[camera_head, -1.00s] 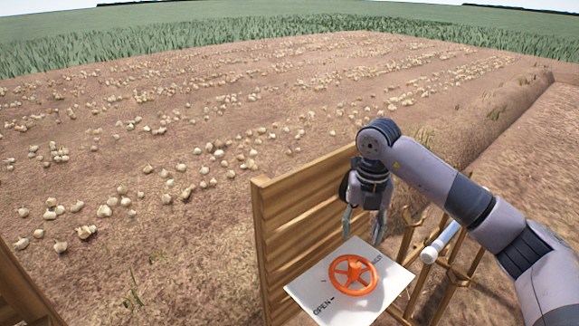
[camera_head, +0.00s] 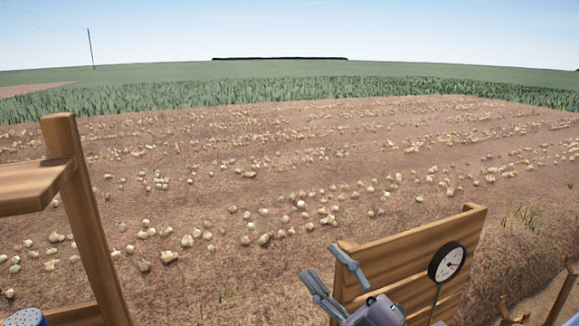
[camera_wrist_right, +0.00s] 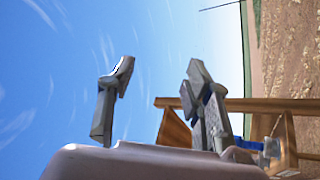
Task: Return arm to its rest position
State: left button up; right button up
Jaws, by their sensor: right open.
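My right gripper (camera_head: 322,262) is at the bottom of the head view, in front of the left end of a wooden plank panel (camera_head: 425,245). Its two grey fingers are spread apart with nothing between them. In the right wrist view the open fingers (camera_wrist_right: 158,78) stand mostly against blue sky, with wooden beams behind the right finger. Most of my right arm is below the picture. My left gripper is not in view.
A round black-rimmed gauge (camera_head: 446,262) stands at the panel. A wooden post (camera_head: 88,215) and board (camera_head: 30,185) stand at the left. A dotted blue-grey round thing (camera_head: 25,318) shows at the bottom left corner. Beyond lies open soil with many onions.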

jog(key=w+d+f+m+t+h, duration=0.1)
jog(key=d+f+m+t+h, duration=0.1)
jog(key=d+f+m+h, duration=0.7)
jog(key=s+d+f+m+g+h, duration=0.3)
jog(key=s+f+m, duration=0.1)
jog(key=f, duration=0.3)
jog(key=s+d+f+m+g+h, duration=0.3)
jog(key=s+f+m+g+h, duration=0.1)
jog(key=f, duration=0.2)
jog(key=s+f+g+y, duration=0.1)
jog(key=s+f+g, duration=0.4)
jog(key=s, duration=0.4)
jog(key=s+f+g, duration=0.4)
jog(key=s+f, duration=0.2)
jog(key=s, duration=0.3)
jog(key=s+a+f+g, duration=0.1)
jog(key=s+f, duration=0.2)
jog(key=f, duration=2.5)
jog(key=s+d+f+g, duration=0.1)
jog(key=s+d+f, duration=0.2)
jog(key=s+f, duration=1.1)
jog(key=shift+s+f, duration=0.3)
jog(key=shift+s, duration=0.9)
